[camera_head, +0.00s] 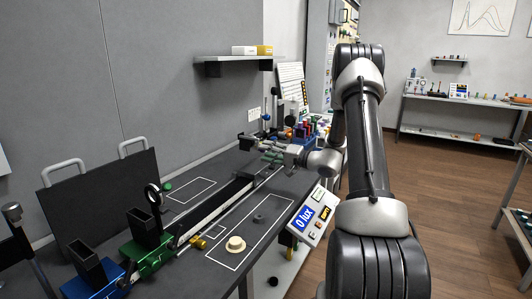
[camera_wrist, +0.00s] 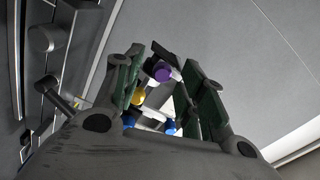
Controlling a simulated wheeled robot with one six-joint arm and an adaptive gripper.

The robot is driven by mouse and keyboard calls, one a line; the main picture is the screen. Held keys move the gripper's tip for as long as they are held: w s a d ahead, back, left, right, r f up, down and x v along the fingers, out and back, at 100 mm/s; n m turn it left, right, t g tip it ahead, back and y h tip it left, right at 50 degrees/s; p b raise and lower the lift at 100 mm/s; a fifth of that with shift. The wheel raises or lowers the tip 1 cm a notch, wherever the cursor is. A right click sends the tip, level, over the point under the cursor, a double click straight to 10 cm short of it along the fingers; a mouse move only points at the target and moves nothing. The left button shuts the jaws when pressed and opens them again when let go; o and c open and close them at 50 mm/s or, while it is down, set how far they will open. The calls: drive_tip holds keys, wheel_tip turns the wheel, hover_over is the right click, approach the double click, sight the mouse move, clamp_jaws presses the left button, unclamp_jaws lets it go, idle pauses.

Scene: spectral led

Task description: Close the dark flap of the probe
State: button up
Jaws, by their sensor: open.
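My gripper (camera_head: 276,149) reaches over the far part of the dark bench in the head view, fingers pointing left. In the wrist view its two green-padded fingers (camera_wrist: 162,65) stand apart, with a clear gap between them. The probe is not clearly identifiable in either view, and the gripper hides part of that area.
A rail (camera_head: 215,215) runs along the bench, with green (camera_head: 148,252) and blue (camera_head: 93,280) carriages at the near end. A meter (camera_head: 312,217) reading 0 lux stands at the right edge. Several coloured parts (camera_head: 305,130) crowd the far end. A shelf (camera_head: 232,60) juts from the wall.

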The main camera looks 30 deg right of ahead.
drive_tip(key=v, duration=1)
drive_tip(key=shift+s+d, duration=0.2)
drive_tip(key=shift+s, duration=0.15)
drive_tip(key=shift+c, duration=0.6)
drive_tip(key=a, duration=0.1)
drive_tip(key=w+a, duration=0.1)
drive_tip(key=shift+w+a+y, duration=0.25)
drive_tip(key=shift+a+y, duration=0.05)
drive_tip(key=shift+c, duration=0.8)
drive_tip(key=w+a+m, duration=0.1)
drive_tip(key=w+m, duration=0.2)
drive_tip(key=m, duration=0.3)
drive_tip(key=w+a+m, duration=0.2)
drive_tip(key=w+m, duration=0.1)
drive_tip(key=m, duration=0.3)
drive_tip(key=w+a+m, duration=0.1)
drive_tip(key=w+m, duration=0.2)
drive_tip(key=m, duration=0.4)
drive_tip(key=shift+w+a+r, duration=0.15)
drive_tip(key=shift+w+a, duration=0.05)
drive_tip(key=shift+a, duration=0.2)
